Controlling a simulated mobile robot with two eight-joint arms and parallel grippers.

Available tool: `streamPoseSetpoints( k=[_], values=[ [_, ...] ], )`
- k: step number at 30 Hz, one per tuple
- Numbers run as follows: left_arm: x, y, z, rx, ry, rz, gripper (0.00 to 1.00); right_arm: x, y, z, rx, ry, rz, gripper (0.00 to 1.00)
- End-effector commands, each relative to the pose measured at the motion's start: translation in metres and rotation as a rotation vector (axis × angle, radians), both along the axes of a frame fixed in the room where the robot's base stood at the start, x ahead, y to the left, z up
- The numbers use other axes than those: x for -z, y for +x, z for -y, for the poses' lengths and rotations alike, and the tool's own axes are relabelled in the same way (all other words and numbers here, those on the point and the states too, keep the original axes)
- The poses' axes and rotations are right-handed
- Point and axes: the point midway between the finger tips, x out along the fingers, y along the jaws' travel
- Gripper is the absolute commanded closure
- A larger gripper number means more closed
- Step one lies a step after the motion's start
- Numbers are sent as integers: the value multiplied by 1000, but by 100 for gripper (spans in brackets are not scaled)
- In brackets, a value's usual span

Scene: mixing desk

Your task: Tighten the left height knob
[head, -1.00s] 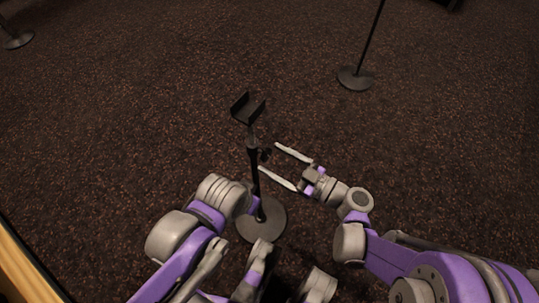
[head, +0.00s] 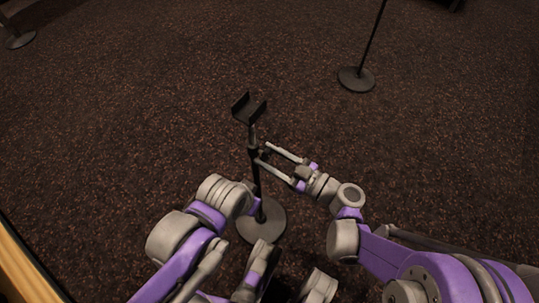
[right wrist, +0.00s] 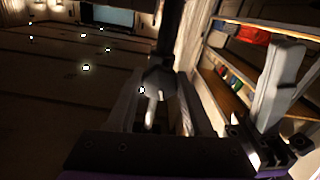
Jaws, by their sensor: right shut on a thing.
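The small dark height knob sits at the pole's collar, mostly hidden by my fingers in the head view. It shows in the right wrist view as a dark knob (right wrist: 157,80) in front of the pole (right wrist: 170,30). My right gripper (head: 263,154) reaches the collar from the right and is shut on the knob, its fingers on either side of it. My left arm is bent left of the stand; its fingertips cannot be made out.
Another stand with a round base (head: 356,79) is at the back right, and one more base (head: 20,40) is at the far left. A wooden edge (head: 22,270) runs along the lower left. The dark carpet between them is clear.

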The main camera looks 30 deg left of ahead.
Motion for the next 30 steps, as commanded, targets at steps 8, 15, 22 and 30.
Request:
streamPoseSetpoints(
  k=[8, 15, 22, 30],
  values=[
    [3, 0, 0, 0, 0, -1, 100, 1, 0, 0, 0, 11, -146, 100],
    [5, 1, 0, 0, 0, -1, 100, 0, -1, 0, 0, 26, -328, 100],
    [5, 1, 0, 0, 0, -1, 100, 0, -1, 0, 0, 27, -343, 100],
    [5, 1, 0, 0, 0, -1, 100, 0, -1, 0, 0, 27, -342, 19]
  ],
)
